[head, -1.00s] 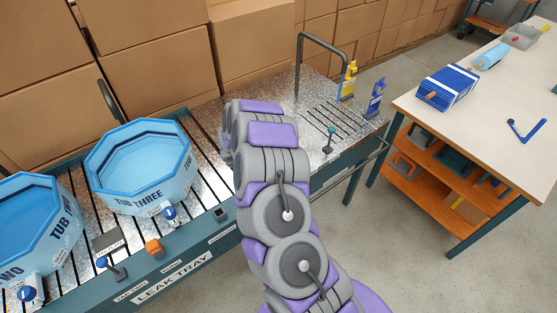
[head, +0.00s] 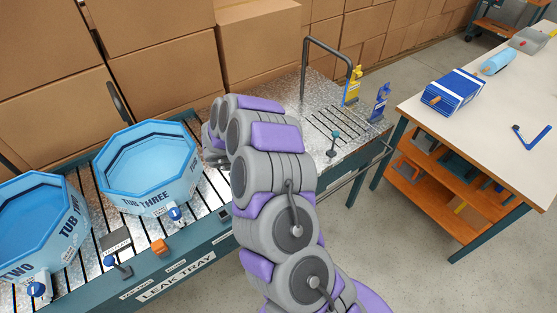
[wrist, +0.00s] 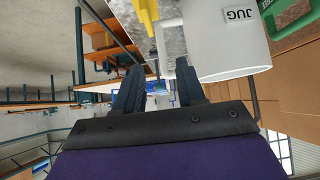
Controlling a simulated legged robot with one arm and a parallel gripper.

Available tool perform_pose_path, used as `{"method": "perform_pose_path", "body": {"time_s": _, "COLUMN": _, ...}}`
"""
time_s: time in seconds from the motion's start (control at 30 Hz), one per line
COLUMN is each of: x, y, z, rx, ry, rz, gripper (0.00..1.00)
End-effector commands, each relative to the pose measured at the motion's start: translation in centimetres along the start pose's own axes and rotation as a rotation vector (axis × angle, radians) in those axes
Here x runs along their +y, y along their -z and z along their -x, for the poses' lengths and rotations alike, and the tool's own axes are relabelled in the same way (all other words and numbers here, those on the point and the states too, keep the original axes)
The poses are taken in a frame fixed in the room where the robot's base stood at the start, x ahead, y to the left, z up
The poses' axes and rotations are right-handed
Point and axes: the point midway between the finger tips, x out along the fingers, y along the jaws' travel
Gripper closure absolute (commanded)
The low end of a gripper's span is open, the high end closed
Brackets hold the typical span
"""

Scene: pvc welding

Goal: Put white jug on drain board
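The white jug (wrist: 225,45) is large in the wrist view at the upper right, its JUG label upside down in that picture. A white part, perhaps its handle, shows left of its body. My gripper (wrist: 158,82) has its two dark fingers spread apart, with the jug just beyond the right finger. I cannot tell whether the fingers touch it. The jug does not show in the head view, where my arm covers part of the bench. The slotted drain board (head: 336,122) lies on the metal bench top at the right end, with nothing standing on its visible slots.
Tub three (head: 148,168) and tub two (head: 38,225) stand on the bench at left. Cardboard boxes wall the back.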

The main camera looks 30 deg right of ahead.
Motion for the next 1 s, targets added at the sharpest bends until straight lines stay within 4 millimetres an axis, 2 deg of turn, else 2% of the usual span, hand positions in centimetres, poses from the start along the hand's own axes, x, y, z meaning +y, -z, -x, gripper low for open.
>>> {"method": "perform_pose_path", "body": {"time_s": 0.03, "x": -0.1, "y": 0.1, "z": 1.1, "rx": 0.0, "ry": 0.003, "rz": 0.0, "gripper": 0.61}}
{"method": "perform_pose_path", "body": {"time_s": 0.1, "x": -0.1, "y": 0.2, "z": 2.0, "rx": 0.001, "ry": 0.003, "rz": -0.001, "gripper": 0.61}}
{"method": "perform_pose_path", "body": {"time_s": 0.3, "x": -0.4, "y": 0.1, "z": 3.5, "rx": -0.004, "ry": 0.016, "rz": -0.003, "gripper": 0.61}}
{"method": "perform_pose_path", "body": {"time_s": 0.37, "x": -1.4, "y": 0.2, "z": 4.2, "rx": -0.017, "ry": 0.058, "rz": -0.005, "gripper": 0.61}}
{"method": "perform_pose_path", "body": {"time_s": 0.47, "x": -4.7, "y": 0.8, "z": 7.0, "rx": -0.066, "ry": 0.207, "rz": -0.011, "gripper": 0.61}}
{"method": "perform_pose_path", "body": {"time_s": 0.57, "x": -8.8, "y": 1.2, "z": 12.1, "rx": -0.146, "ry": 0.432, "rz": 0.004, "gripper": 0.61}}
{"method": "perform_pose_path", "body": {"time_s": 0.6, "x": -10.3, "y": 1.4, "z": 14.8, "rx": -0.182, "ry": 0.53, "rz": 0.018, "gripper": 0.61}}
{"method": "perform_pose_path", "body": {"time_s": 0.73, "x": -12.9, "y": 1.6, "z": 23.7, "rx": -0.298, "ry": 0.815, "rz": 0.104, "gripper": 0.61}}
{"method": "perform_pose_path", "body": {"time_s": 0.8, "x": -12.8, "y": 1.3, "z": 28.4, "rx": -0.358, "ry": 0.945, "rz": 0.175, "gripper": 0.61}}
{"method": "perform_pose_path", "body": {"time_s": 0.87, "x": -12.0, "y": 1.1, "z": 32.2, "rx": -0.405, "ry": 1.042, "rz": 0.245, "gripper": 0.61}}
{"method": "perform_pose_path", "body": {"time_s": 0.9, "x": -11.0, "y": 0.7, "z": 34.4, "rx": -0.439, "ry": 1.096, "rz": 0.3, "gripper": 0.61}}
{"method": "perform_pose_path", "body": {"time_s": 0.97, "x": -9.0, "y": 0.1, "z": 37.4, "rx": -0.483, "ry": 1.164, "rz": 0.392, "gripper": 0.61}}
{"method": "perform_pose_path", "body": {"time_s": 1.0, "x": -7.4, "y": -0.4, "z": 39.0, "rx": -0.514, "ry": 1.198, "rz": 0.46, "gripper": 0.61}}
